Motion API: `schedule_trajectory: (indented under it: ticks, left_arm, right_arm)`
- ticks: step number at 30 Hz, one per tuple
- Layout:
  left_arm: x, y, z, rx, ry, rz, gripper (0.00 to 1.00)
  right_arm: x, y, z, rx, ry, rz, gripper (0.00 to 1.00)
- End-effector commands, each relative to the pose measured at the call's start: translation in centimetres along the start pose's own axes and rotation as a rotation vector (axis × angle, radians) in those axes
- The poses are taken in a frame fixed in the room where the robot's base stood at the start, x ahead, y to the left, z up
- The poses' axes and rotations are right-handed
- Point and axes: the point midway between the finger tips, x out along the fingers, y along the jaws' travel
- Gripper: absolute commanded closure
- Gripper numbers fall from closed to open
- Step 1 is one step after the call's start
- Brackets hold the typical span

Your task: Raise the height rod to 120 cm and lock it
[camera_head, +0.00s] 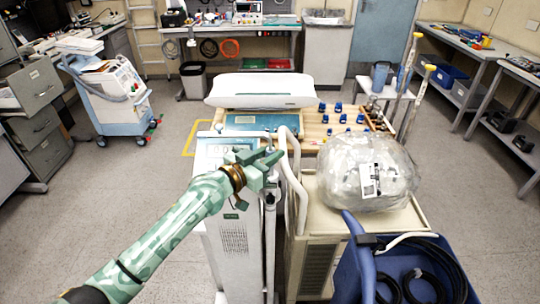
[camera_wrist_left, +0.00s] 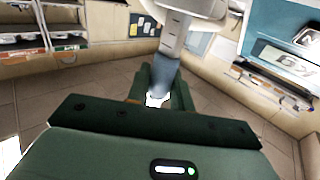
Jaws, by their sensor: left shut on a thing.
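A slim grey upright rod (camera_head: 270,215), which looks like the height rod, stands along the right side of a white column unit (camera_head: 232,235). My left gripper (camera_head: 264,168) is at the rod's upper part, shut on it. In the left wrist view a grey-blue part of the rod (camera_wrist_left: 165,78) sits between the dark green fingers (camera_wrist_left: 158,98), with a wider pale grey piece (camera_wrist_left: 174,35) beyond it. The gripper and wrist hide part of the rod in the head view. No scale marks or height reading are legible. My right gripper is not in view.
A white tray-like scale (camera_head: 262,92) stands behind. Right of the rod are white curved tubes (camera_head: 290,175) and a beige cart (camera_head: 310,240) with a clear plastic-wrapped bundle (camera_head: 366,172). A blue bin of black cables (camera_head: 425,270) is at front right. Floor at left is open.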

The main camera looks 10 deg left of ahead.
Motion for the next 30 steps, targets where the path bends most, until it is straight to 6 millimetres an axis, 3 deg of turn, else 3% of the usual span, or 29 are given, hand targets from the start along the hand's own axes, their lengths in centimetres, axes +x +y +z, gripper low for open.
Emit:
schedule_trajectory:
  ticks: [1, 30]
  left_arm:
    - [0.0, -0.1, -1.0, 0.002, 0.006, -0.002, 1.0]
    - [0.0, -0.1, -8.0, -0.001, 0.009, -0.002, 1.0]
  right_arm:
    - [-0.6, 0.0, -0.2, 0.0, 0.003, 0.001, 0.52]
    - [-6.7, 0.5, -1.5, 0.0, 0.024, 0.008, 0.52]
